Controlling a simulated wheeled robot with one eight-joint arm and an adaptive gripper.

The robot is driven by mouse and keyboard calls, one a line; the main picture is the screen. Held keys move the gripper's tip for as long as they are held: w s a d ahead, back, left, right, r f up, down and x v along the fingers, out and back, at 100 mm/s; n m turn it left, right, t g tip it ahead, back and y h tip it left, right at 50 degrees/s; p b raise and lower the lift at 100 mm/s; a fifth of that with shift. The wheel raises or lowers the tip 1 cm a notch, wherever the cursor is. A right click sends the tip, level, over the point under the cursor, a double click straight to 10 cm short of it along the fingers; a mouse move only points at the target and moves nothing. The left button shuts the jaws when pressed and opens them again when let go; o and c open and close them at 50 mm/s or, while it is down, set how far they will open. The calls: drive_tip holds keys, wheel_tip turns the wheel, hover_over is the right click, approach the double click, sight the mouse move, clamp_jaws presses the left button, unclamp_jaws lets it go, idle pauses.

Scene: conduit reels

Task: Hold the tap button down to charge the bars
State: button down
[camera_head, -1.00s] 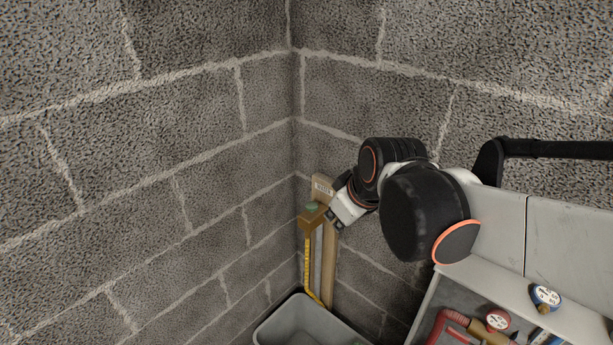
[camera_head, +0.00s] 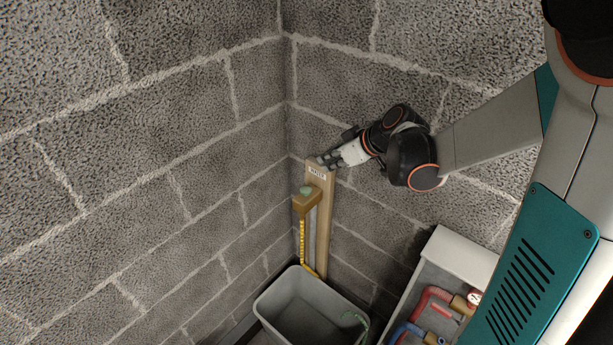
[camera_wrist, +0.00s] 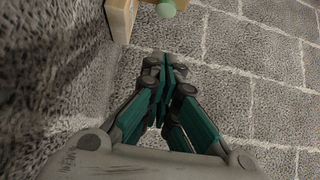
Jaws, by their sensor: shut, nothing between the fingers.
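The green button also shows at the top edge of the wrist view (camera_wrist: 166,9). My gripper (camera_head: 322,161) is at the post's top, above and right of the button and apart from it. In the wrist view my gripper (camera_wrist: 163,70) has its fingers together with nothing between them. I cannot make out any charge bars.
A grey tub (camera_head: 310,306) stands below the tap. A yellow strip (camera_head: 301,240) hangs from the tap down the post. A pale label (camera_head: 317,172) is on the post. A white-edged case (camera_head: 465,252) with red and blue fittings and a gauge stands at right. Block walls meet behind.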

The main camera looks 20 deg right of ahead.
drive_tip(key=b, duration=0.2)
hover_over(308, 190)
wheel_tip(308, 190, down, 7)
wheel_tip(308, 190, down, 3)
drive_tip(key=shift+f+b, duration=0.1)
drive_tip(key=shift+b, duration=0.45)
drive_tip(key=shift+f, duration=0.4)
drive_tip(key=shift+f, duration=0.15)
